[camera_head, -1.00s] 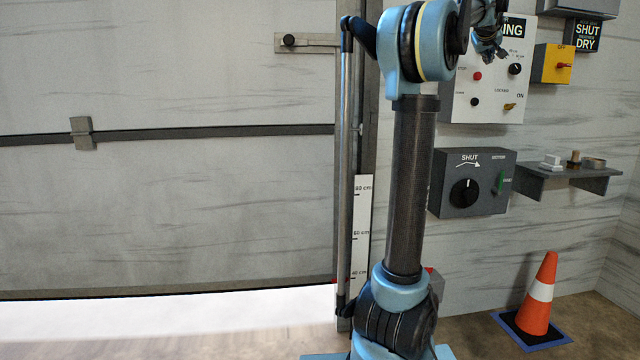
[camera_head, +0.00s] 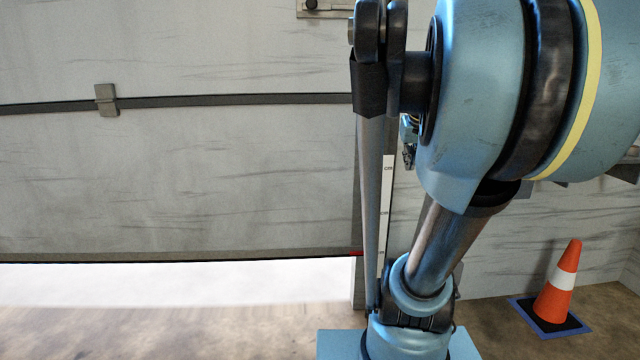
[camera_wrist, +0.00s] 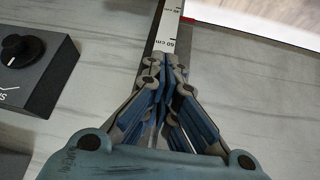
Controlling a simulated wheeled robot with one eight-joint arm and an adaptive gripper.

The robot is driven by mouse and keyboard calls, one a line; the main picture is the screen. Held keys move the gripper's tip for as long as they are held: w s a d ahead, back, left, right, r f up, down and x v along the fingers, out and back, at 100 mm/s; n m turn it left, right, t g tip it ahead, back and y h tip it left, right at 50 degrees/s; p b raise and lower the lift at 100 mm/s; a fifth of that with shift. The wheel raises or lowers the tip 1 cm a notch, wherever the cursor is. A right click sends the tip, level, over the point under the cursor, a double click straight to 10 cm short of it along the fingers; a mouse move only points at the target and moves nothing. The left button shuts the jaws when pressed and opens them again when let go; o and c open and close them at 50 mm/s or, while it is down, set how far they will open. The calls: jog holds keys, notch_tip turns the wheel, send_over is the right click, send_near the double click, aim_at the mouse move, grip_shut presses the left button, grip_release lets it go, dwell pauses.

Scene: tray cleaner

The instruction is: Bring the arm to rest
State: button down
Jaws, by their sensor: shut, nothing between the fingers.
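My arm fills the right half of the head view, bent and close to the camera, with a large blue joint at upper right. My gripper (camera_head: 408,148) shows only in small part there, mostly hidden behind that joint. In the wrist view my gripper (camera_wrist: 163,72) has its fingertips together with nothing between them. Its tips appear in front of the white scale strip (camera_wrist: 170,26) on the wall. I cannot tell the exact gap to the strip.
The grey panel door (camera_head: 180,190) stands above a bright gap at the floor. A dark knob box (camera_wrist: 32,62) is on the wall at left in the wrist view. An orange cone (camera_head: 557,285) stands on the floor at right.

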jog(key=s+a+f+g, duration=0.2)
jog(key=s+a+f, duration=0.2)
jog(key=s+f, duration=0.6)
jog(key=s+a+f+g, duration=0.2)
jog(key=s+a+f, duration=0.1)
jog(key=s+f, duration=0.7)
notch_tip(320, 180, down, 2)
jog(key=shift+a+f+y, duration=0.15)
jog(key=shift+a+y, duration=0.2)
jog(key=shift+y, duration=0.05)
jog(key=shift+w+f, duration=0.2)
jog(key=shift+w, duration=0.25)
dwell(0.9)
